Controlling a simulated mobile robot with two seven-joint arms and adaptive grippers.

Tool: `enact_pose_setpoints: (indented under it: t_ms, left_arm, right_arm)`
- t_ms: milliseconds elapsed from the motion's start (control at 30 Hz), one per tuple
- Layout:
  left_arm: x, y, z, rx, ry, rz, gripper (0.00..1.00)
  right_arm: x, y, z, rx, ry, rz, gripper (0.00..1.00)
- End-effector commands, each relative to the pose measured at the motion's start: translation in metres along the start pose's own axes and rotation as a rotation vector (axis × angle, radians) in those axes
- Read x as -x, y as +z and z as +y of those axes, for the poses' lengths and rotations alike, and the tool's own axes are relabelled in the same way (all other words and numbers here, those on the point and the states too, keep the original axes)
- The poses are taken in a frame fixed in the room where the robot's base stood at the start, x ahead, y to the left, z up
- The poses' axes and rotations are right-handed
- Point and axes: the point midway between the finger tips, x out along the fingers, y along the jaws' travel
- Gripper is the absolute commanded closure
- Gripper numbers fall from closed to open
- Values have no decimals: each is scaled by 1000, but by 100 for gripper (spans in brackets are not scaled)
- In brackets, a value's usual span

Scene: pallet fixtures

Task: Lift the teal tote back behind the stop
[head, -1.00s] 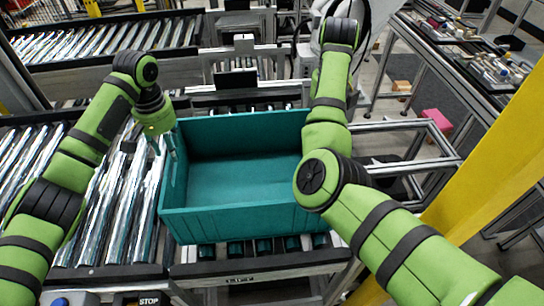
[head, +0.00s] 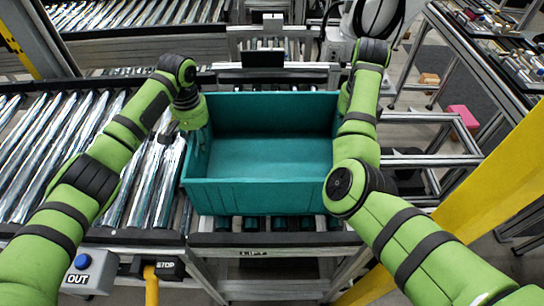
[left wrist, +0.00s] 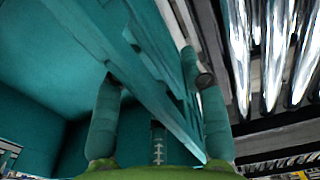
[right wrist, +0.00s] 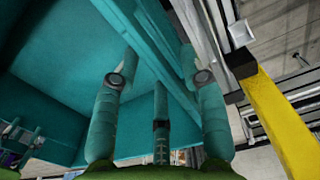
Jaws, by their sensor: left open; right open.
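The teal tote (head: 262,197) is a deep open box, empty as far as I see, sitting level on short rollers in the head view. My left gripper (head: 197,132) is at its left wall. In the left wrist view, its open fingers (left wrist: 160,115) straddle the wall rim (left wrist: 130,85). My right gripper is mostly hidden behind its arm at the tote's right wall in the head view. In the right wrist view, its open fingers (right wrist: 160,90) straddle that wall's rim (right wrist: 158,70). Neither grips the wall. I cannot tell which part is the stop.
A roller conveyor (head: 90,150) lies left of the tote. A metal frame with a dark block (head: 263,57) stands behind it. A yellow post (head: 490,190) and open rail frame (head: 430,160) are at right. Button boxes (head: 90,270) are at front left.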

Motion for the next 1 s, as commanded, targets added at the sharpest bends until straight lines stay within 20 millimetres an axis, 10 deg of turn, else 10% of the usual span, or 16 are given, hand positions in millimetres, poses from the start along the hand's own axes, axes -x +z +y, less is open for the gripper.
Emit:
enact_pose_setpoints:
  t_ms: [367,500,1000]
  left_arm:
    - [-6,0,0,-1,0,0,57]
    - [-6,0,0,-1,0,0,100]
    - [0,-1,0,-1,1,3,100]
  right_arm:
    - [-6,0,-1,-1,-1,0,57]
    - [-6,0,-1,-1,-1,0,100]
    - [0,1,-1,-1,-2,-4,100]
